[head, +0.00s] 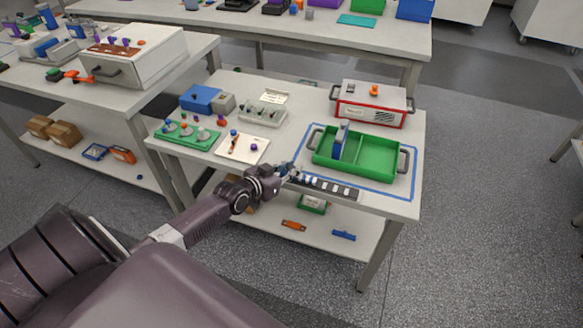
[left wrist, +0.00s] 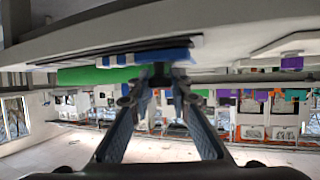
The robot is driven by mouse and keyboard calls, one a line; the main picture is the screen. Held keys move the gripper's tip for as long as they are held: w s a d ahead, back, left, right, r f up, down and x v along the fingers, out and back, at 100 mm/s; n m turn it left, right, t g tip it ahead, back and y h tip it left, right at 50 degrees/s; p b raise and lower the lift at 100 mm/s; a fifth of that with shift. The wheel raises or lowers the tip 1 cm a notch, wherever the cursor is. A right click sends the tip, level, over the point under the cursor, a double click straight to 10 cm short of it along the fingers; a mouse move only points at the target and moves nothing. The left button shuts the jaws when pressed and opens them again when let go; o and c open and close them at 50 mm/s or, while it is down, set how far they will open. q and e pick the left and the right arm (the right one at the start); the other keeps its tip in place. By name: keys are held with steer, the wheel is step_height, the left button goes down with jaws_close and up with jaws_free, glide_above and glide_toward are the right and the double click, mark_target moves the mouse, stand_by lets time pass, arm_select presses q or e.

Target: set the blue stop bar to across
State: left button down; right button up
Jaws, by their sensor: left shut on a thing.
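My left gripper (head: 284,171) is at the left end of a black strip with white segments (head: 325,187), which lies along the table's front edge. Its fingertips (left wrist: 158,88) close on a small part that seems to be the blue stop bar. The fingers hide most of that part, so its direction is unclear. In the left wrist view a blue and white band (left wrist: 180,55) shows right behind the fingertips. A green tray (head: 382,165) with grey handles stands beyond the strip, inside a blue outline. My right gripper is not in view.
A blue upright piece (head: 338,146) stands in the green tray's left part. A red and white box (head: 372,103) is behind the tray. A white board with knobs (head: 242,147) and a green board (head: 186,135) stand to the left. Bare tabletop is at the right edge.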

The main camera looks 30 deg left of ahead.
arm_select(q)
steer(key=shift+w+d+r+p, duration=0.1)
steer(key=shift+d+p, duration=0.3)
steer(key=shift+d, duration=0.1)
steer(key=w+d+p, duration=0.1)
steer(key=d, duration=0.2)
steer(key=d+p, duration=0.1)
steer(key=d, duration=0.3)
steer(key=w+d+p, duration=0.1)
steer(key=d+p, duration=0.1)
steer(key=d, duration=0.2)
steer(key=shift+w, duration=0.3)
steer(key=shift+w+d, duration=0.1)
steer(key=shift+d, duration=0.4)
steer(key=c, duration=1.8)
jaws_free()
steer(key=shift+w+d, duration=0.1)
steer(key=shift+d, duration=0.05)
steer(key=shift+o, duration=0.2)
steer(key=shift+s, duration=0.4)
steer(key=v, duration=1.1)
